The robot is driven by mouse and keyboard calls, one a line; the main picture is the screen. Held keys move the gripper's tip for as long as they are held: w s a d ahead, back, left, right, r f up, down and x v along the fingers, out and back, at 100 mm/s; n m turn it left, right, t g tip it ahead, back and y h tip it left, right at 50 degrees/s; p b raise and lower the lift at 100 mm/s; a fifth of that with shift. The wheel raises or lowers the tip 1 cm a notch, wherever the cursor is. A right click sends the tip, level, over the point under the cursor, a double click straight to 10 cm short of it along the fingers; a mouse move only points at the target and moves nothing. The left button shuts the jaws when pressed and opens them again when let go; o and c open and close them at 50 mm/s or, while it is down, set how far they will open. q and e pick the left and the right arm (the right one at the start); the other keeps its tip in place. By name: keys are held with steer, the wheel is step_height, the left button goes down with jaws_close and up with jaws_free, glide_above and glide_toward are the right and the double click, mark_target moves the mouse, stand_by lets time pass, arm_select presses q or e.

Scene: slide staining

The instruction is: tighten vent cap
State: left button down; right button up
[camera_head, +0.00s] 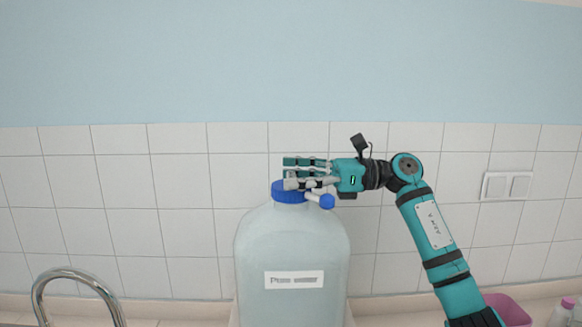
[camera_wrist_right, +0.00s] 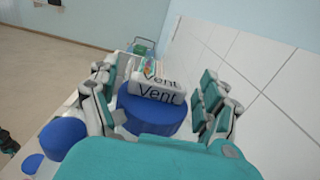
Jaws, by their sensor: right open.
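A large translucent jug (camera_head: 292,250) stands upright with a white label on its front. Its blue cap (camera_head: 287,194) is on top, partly hidden by my right gripper (camera_head: 296,172). In the right wrist view the blue cap (camera_wrist_right: 152,121) carries a white bar, the vent piece (camera_wrist_right: 158,91), marked "Vent". My right gripper (camera_wrist_right: 160,105) is open, with fingers on both sides of the cap. I cannot tell whether they touch it. A smaller blue knob (camera_head: 327,202) sits to the right of the cap and also shows in the wrist view (camera_wrist_right: 62,137). My left gripper is not in view.
A curved metal faucet (camera_head: 75,275) stands at the lower left. A pink bin (camera_head: 508,312) and a bottle with a pink cap (camera_head: 562,312) are at the lower right. A tiled wall with a switch plate (camera_head: 507,185) is behind the jug.

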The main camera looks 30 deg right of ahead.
steer(key=shift+w+a, duration=0.15)
steer(key=shift+a, duration=0.1)
